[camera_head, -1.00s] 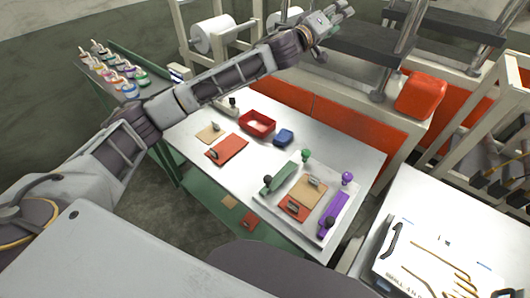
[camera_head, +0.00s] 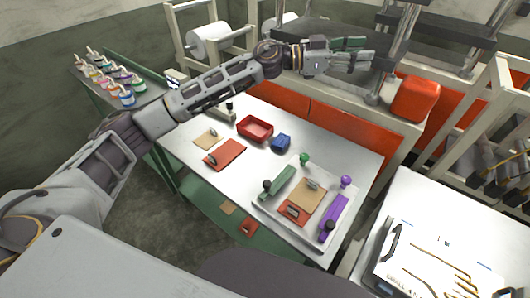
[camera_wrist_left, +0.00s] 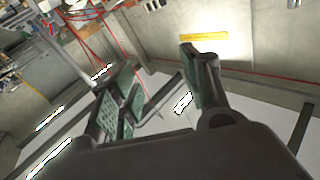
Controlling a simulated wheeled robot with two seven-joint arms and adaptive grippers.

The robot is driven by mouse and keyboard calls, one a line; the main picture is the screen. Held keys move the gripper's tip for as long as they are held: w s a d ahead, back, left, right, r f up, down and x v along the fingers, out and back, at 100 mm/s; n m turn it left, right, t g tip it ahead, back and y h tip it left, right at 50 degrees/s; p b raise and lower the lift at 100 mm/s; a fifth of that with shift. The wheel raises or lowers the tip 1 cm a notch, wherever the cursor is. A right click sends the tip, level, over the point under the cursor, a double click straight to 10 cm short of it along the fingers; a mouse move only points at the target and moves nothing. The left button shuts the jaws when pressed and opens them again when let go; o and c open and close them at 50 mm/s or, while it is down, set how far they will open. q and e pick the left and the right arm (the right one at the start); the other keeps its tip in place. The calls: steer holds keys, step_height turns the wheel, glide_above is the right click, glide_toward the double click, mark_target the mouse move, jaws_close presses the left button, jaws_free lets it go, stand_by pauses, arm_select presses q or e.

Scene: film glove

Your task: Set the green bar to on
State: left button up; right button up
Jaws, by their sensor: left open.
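The green bar (camera_head: 279,183) lies on the left side of a pale tray (camera_head: 262,209) on the white table. A dark knob (camera_head: 267,185) is at its near end and a green knob (camera_head: 305,159) stands by its far end. My left gripper (camera_head: 366,52) is high above the back of the table, far from the bar and pointing right. It is open and empty; its green-padded fingers show in the left wrist view (camera_wrist_left: 160,90), with none of the bars between them. My right gripper is not in view.
A purple bar (camera_head: 334,217) with a purple knob (camera_head: 345,181) shares the tray. Between the bars lie tan and red pads. A red bin (camera_head: 254,129) and blue block (camera_head: 281,142) sit farther back. Metal press columns (camera_head: 390,50) stand near my left gripper.

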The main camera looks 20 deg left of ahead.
arm_select(q)
steer(key=s+a+f+m+g+y, duration=0.3)
steer(key=s+f+m+y, duration=0.15)
steer(key=f, duration=0.35)
steer(key=s+a+f+m+g+y, duration=0.25)
steer(key=f+m, duration=0.25)
steer(key=f, duration=0.3)
steer(key=s+a+f+m+g+y, duration=0.2)
steer(key=s+a+f+y, duration=0.1)
steer(key=a, duration=0.4)
steer(key=s+a+f+m+g+y, duration=0.2)
steer(key=s+a+f+m+y, duration=0.1)
steer(key=a+y, duration=0.3)
steer(key=shift+s+a+f+g, duration=0.35)
steer(key=shift+s+f, duration=0.25)
steer(key=shift+s, duration=0.25)
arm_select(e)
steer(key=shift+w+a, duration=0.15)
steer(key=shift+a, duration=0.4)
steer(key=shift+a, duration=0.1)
